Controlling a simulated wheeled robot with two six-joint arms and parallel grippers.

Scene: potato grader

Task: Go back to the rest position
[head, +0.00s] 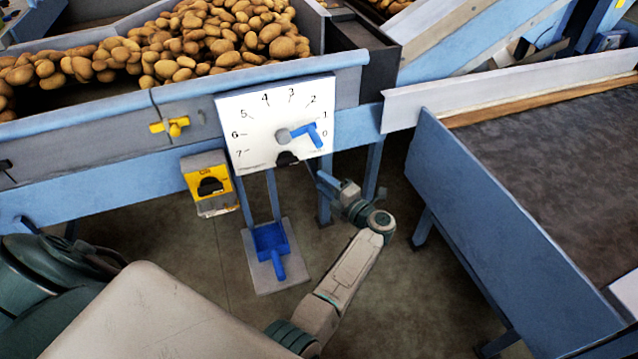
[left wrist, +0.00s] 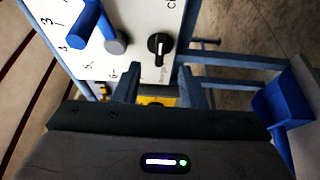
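The white dial panel (head: 250,115) with numbers 0 to 7 hangs on the grader's blue frame. Its blue lever (head: 312,134) points right, close to the 0 and 1 marks. A black knob (head: 287,158) sits at the panel's lower edge. My left gripper (head: 328,182) is just below and right of the panel; its fingertips are hard to make out in the head view. In the left wrist view the fingers of my left gripper (left wrist: 158,78) are apart with nothing held, and the black knob (left wrist: 158,48) shows beyond them. My right gripper is not in view.
A yellow switch box (head: 208,184) hangs left of the panel, and a blue dustpan-like piece (head: 270,240) is on a grey plate below. Potatoes (head: 215,40) fill the hopper behind. A blue-sided conveyor (head: 500,225) stands right.

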